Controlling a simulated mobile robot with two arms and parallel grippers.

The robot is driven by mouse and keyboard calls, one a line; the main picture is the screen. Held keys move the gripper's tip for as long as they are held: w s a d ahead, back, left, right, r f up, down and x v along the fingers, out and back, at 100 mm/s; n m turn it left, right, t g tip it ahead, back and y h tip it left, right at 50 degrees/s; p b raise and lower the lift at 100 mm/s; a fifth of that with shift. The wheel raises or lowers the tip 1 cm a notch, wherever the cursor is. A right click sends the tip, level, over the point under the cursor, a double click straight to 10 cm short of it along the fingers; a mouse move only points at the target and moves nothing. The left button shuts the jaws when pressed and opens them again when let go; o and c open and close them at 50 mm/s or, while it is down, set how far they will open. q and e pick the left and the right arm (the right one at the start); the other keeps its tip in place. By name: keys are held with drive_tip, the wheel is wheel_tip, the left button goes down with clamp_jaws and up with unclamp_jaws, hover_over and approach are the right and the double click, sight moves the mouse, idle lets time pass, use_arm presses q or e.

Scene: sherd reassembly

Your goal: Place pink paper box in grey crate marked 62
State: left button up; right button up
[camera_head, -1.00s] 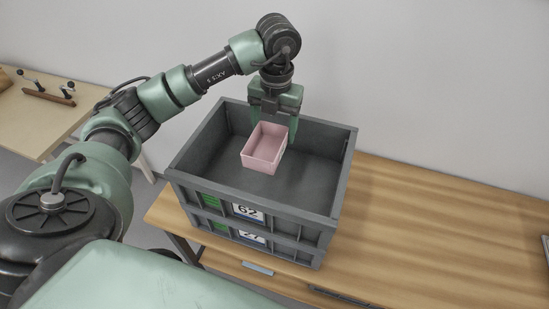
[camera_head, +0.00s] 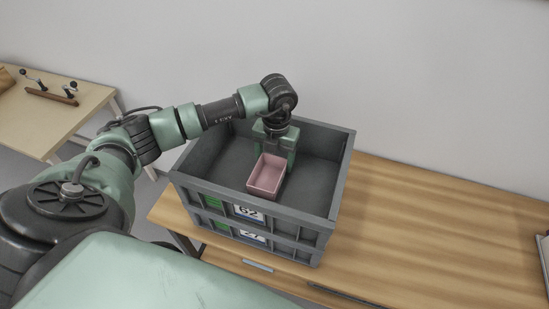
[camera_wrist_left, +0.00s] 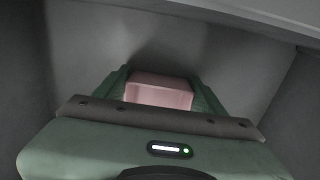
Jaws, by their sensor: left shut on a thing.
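The pink paper box (camera_head: 267,177) is open-topped and upright, down inside the grey crate marked 62 (camera_head: 315,211), near the middle of its opening. My left gripper (camera_head: 273,160) reaches down into the crate from above and is shut on the box at its far side. In the left wrist view the box (camera_wrist_left: 160,92) sits between the two green fingers (camera_wrist_left: 160,98), with dark crate walls around. I cannot tell whether the box touches the crate floor. My right gripper is out of view.
Crate 62 is stacked on another grey crate marked 27 (camera_head: 283,246) on a wooden table (camera_head: 430,230). The table is clear to the right, with part of a dark-edged object (camera_head: 544,258) at the right edge. A side table (camera_head: 50,110) stands at the far left.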

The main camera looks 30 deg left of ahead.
use_arm(q)
drive_tip(key=shift+f, duration=0.1)
drive_tip(key=o, duration=1.3)
drive_tip(key=shift+r, duration=0.45)
drive_tip(key=shift+d+r+b, duration=0.15)
drive_tip(key=shift+r+b, duration=1.55)
drive_tip(key=shift+r, duration=4)
